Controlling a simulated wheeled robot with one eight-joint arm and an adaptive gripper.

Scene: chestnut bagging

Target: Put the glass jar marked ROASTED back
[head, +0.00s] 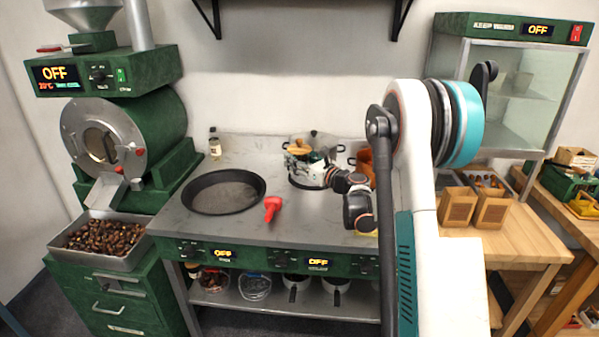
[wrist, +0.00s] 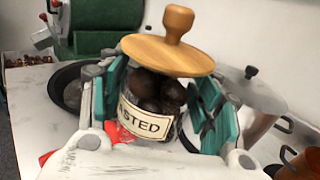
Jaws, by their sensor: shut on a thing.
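The glass jar (wrist: 150,105) holds dark chestnuts and wears a cream label of which "STED" can be read. Its round wooden lid (wrist: 168,55) with a knob is on. My gripper (wrist: 160,108) is shut around the jar's sides with its teal fingers. The jar looks roughly upright; its base is hidden by my gripper's body. In the head view the wooden lid (head: 299,147) shows at the back of the stove top, beside my gripper (head: 318,157) and in front of a steel pot. Whether the jar touches the surface cannot be told.
A wide dark pan (head: 223,207) and a red object (head: 271,207) are on the stove top to the left. A steel pot (wrist: 255,95) is close right of the jar. A small bottle (head: 215,144) stands at the back left. A chestnut tray (head: 70,258) sits under the roaster.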

